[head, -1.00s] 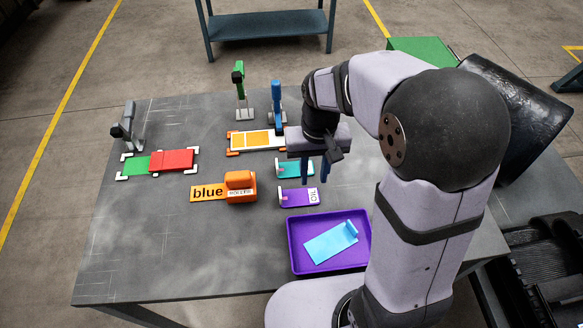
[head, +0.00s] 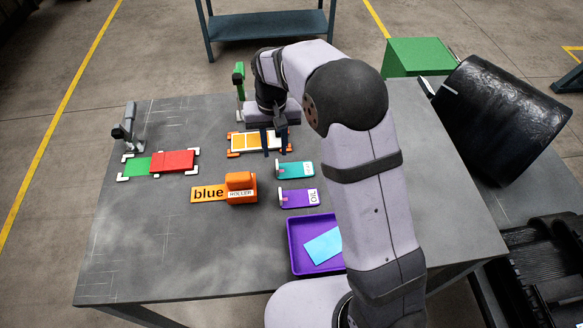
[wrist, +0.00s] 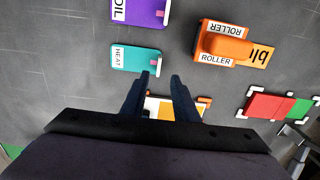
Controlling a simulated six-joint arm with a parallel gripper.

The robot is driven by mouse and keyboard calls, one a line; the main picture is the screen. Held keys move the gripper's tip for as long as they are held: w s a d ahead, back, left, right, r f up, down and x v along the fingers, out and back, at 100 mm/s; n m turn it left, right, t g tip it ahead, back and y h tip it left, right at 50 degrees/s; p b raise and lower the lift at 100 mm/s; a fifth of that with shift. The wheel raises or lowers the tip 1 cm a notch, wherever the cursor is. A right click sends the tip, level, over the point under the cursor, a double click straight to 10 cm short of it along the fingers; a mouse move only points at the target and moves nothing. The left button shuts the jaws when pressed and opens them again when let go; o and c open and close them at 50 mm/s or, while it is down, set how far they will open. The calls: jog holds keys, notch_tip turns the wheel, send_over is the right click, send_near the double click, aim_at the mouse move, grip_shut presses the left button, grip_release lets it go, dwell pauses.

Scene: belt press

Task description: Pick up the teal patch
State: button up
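The teal patch (head: 290,171) lies flat on the grey table, right of the orange roller block and behind the purple patch. In the wrist view the teal patch (wrist: 132,58) carries a HEAT label and a small pink tab at its right end. My gripper (head: 274,154) is above the table around the orange-and-white pad, behind and left of the teal patch in the head view. In the wrist view my gripper (wrist: 160,75) has its fingers apart with nothing between the tips, which appear just below and right of the patch.
A purple OIL patch (head: 298,198) lies in front of the teal patch. The orange roller block (head: 240,189) stands to the left. An orange-and-white pad (head: 245,142) lies behind. A purple tray (head: 297,255) holds a light blue piece (head: 322,247), partly hidden by my arm.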

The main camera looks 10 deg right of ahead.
aim_at(277, 164)
jog(key=shift+s+d+f+p, duration=0.1)
jog(key=shift+s+f+p, duration=0.1)
jog(key=shift+f+p, duration=1.1)
jog(key=shift+f, duration=1.4)
grip_shut()
